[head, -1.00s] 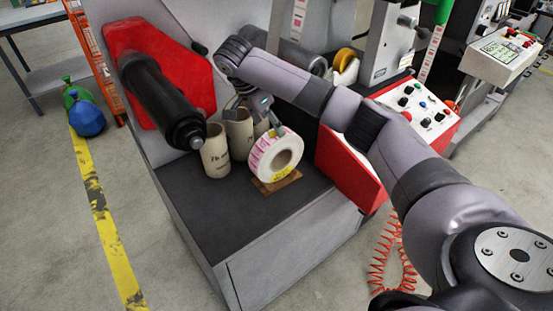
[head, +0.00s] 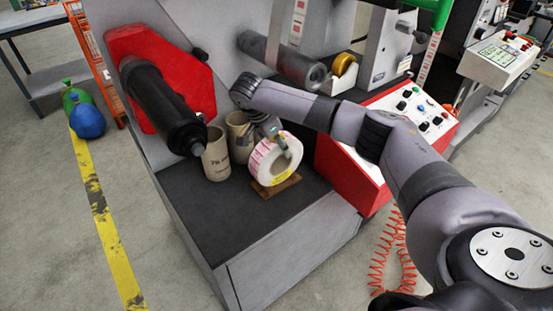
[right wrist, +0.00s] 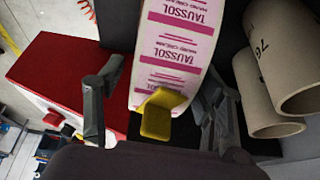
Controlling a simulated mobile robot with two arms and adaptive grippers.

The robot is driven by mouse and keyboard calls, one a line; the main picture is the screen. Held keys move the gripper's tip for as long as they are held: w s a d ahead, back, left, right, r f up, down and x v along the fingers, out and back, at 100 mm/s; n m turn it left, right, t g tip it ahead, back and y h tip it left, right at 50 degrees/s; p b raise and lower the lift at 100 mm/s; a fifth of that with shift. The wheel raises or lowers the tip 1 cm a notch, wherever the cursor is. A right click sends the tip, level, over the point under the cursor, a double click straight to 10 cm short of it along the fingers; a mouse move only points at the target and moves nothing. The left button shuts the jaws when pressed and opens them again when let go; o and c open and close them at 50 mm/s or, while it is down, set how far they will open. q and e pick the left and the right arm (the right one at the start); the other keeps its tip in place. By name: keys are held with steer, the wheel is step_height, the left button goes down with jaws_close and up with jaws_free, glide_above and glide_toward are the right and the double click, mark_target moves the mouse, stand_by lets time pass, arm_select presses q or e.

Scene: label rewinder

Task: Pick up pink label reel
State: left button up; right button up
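The pink label reel (head: 262,161) is a white roll with pink printed labels. It stands on edge on the dark machine top, on a small wooden block (head: 279,188). In the right wrist view the reel (right wrist: 178,48) shows its printed rim and a yellow tag (right wrist: 157,120). My right gripper (head: 273,142) is at the reel's upper part, one finger in front of its open face. In the right wrist view the gripper (right wrist: 164,78) is open, with a finger on each side of the reel. A gap shows beside the left finger. My left gripper is not in view.
Cardboard cores (head: 216,156) stand close left of the reel. A black roller (head: 160,105) on a red plate sticks out at the left. A red-sided control panel (head: 420,115) stands at the right. The front of the dark top (head: 225,220) is clear.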

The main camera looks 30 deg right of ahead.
jaws_close()
stand_by(0.6)
steer(key=shift+r, duration=0.1)
stand_by(0.3)
